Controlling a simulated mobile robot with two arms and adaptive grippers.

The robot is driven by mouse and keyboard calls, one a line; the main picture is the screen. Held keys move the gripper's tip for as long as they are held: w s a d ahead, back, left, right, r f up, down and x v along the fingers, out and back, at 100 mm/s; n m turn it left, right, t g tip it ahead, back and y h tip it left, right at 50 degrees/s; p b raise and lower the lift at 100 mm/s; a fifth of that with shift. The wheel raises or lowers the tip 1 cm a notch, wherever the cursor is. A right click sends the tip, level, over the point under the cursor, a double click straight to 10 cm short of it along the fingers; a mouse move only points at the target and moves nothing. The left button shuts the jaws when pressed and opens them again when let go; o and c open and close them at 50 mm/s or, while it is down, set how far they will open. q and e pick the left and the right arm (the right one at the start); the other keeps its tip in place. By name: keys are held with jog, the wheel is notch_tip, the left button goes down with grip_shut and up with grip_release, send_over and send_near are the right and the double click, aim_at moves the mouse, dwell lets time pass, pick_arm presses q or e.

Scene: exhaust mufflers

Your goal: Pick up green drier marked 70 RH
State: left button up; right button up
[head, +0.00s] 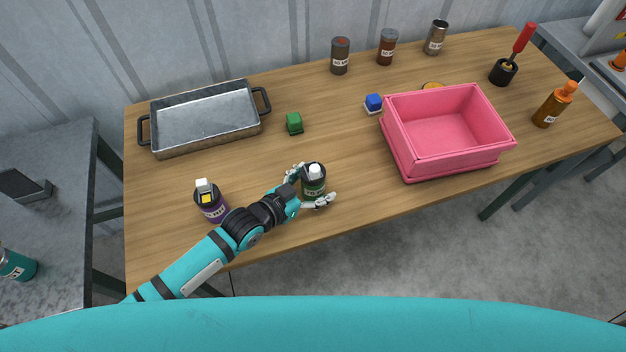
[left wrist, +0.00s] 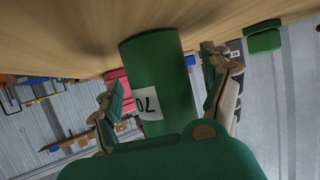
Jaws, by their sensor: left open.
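The green drier (head: 313,187) is a dark can with a white cap, standing upright near the table's front edge. In the left wrist view the green drier (left wrist: 168,65) fills the middle, and its white label reads 70, upside down. My left gripper (head: 307,187) is open, with one finger on either side of the can. In the left wrist view the left gripper (left wrist: 165,92) also has its fingers spread around the can, with gaps visible. My right gripper is not in view.
A purple-labelled bottle (head: 211,205) stands left, close to my left arm. A pink crate (head: 447,165) stands right. A metal tray (head: 205,145), green block (head: 294,123) and blue block (head: 373,103) lie behind. Several cans line the back; an orange bottle (head: 547,110) stands far right.

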pick_arm(q)
jog(key=c, duration=1.3)
jog(key=shift+c, duration=0.2)
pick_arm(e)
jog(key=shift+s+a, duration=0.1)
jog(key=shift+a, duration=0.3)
pick_arm(q)
jog(key=shift+r, duration=0.1)
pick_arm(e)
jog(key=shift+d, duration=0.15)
